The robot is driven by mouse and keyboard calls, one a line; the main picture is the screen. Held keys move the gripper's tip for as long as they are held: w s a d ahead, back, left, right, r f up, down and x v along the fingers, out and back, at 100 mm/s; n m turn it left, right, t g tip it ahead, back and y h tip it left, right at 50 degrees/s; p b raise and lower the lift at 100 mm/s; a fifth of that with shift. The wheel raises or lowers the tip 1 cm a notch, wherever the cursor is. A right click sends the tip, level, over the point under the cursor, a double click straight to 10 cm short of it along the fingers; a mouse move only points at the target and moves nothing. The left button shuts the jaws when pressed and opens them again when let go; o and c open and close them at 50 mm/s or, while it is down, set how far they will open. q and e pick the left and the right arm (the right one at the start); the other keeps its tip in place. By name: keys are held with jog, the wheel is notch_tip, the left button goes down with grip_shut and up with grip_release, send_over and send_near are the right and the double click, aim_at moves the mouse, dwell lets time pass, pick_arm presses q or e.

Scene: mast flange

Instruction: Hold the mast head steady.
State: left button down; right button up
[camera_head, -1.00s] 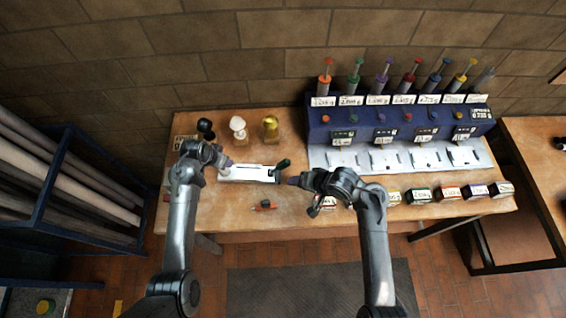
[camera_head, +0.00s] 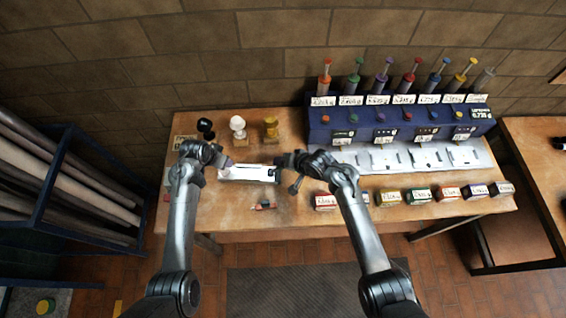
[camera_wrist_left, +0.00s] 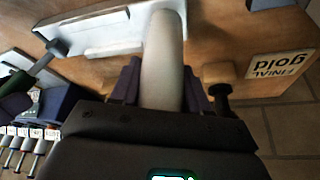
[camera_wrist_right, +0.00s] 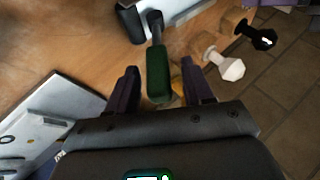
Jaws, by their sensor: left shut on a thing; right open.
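A pale cream cylinder, which I take to be the mast head (camera_wrist_left: 163,60), shows in the left wrist view beside a white fixture (camera_wrist_left: 100,35). My left gripper (camera_wrist_left: 160,88) is shut on it, with a finger on each side. In the head view the white fixture (camera_head: 248,173) lies on the bench, and my left gripper (camera_head: 226,163) is at its left end. My right gripper (camera_wrist_right: 160,82) is open at the fixture's right end, its fingers apart on either side of a green-handled tool (camera_wrist_right: 158,75).
White (camera_head: 238,124) and gold (camera_head: 271,127) knobs stand behind the fixture; a black one (camera_head: 205,126) is left of them. A small red-and-dark item (camera_head: 263,206) lies in front. A blue dispenser rack (camera_head: 400,128) and several labelled boxes (camera_head: 419,196) are right.

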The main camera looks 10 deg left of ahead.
jog(key=shift+x, duration=0.95)
grip_shut()
